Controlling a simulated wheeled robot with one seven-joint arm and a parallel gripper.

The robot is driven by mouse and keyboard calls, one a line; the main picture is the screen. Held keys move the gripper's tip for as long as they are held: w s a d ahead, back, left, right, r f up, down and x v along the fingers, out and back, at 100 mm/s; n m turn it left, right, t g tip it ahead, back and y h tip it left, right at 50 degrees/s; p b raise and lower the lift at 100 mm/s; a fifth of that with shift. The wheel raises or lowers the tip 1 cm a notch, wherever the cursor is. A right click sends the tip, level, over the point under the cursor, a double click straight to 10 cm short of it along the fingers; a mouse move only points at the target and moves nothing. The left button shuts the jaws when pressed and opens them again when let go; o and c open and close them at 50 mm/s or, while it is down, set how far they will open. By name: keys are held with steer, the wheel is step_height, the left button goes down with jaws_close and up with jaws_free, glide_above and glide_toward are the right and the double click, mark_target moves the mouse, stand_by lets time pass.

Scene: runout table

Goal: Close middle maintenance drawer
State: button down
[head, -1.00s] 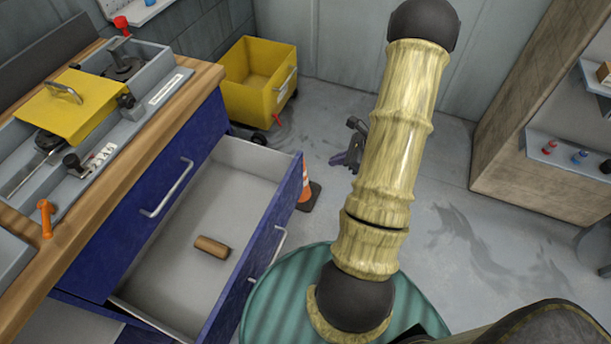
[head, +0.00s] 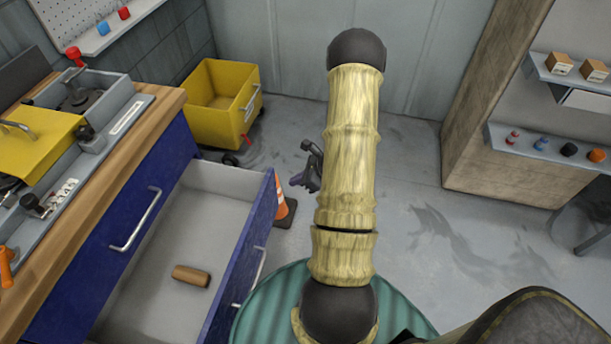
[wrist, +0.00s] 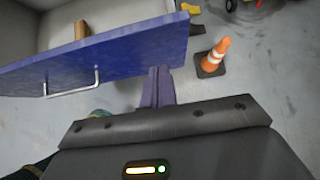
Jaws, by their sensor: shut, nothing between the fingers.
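The open drawer, with a blue front (head: 240,262) and grey inside, sticks out of the blue cabinet below a closed drawer with a bar handle (head: 136,220). A brown cylinder (head: 191,276) lies in it. In the wrist view, the drawer's blue front (wrist: 110,58) and its handle (wrist: 72,90) fill the upper left. My gripper (head: 308,168) is just right of the front's far end in the head view. Its purple fingers are shut and empty, and in the wrist view (wrist: 158,72) they overlap the front's lower edge. I cannot tell whether they touch it.
An orange cone (head: 284,205) stands on the floor just beyond the drawer's end; it also shows in the wrist view (wrist: 216,56). A yellow wheeled bin (head: 222,105) is behind the cabinet's far end. A teal round object (head: 410,318) is beneath my arm. The floor right is open.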

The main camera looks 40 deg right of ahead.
mark_target(269, 183)
steer(key=w+a, duration=0.1)
steer(key=w+a+f, duration=0.1)
steer(key=w, duration=0.1)
steer(key=w+a+f, duration=0.1)
steer(key=w, duration=0.1)
steer(key=shift+a+f, duration=0.1)
steer(key=shift+a, duration=0.3)
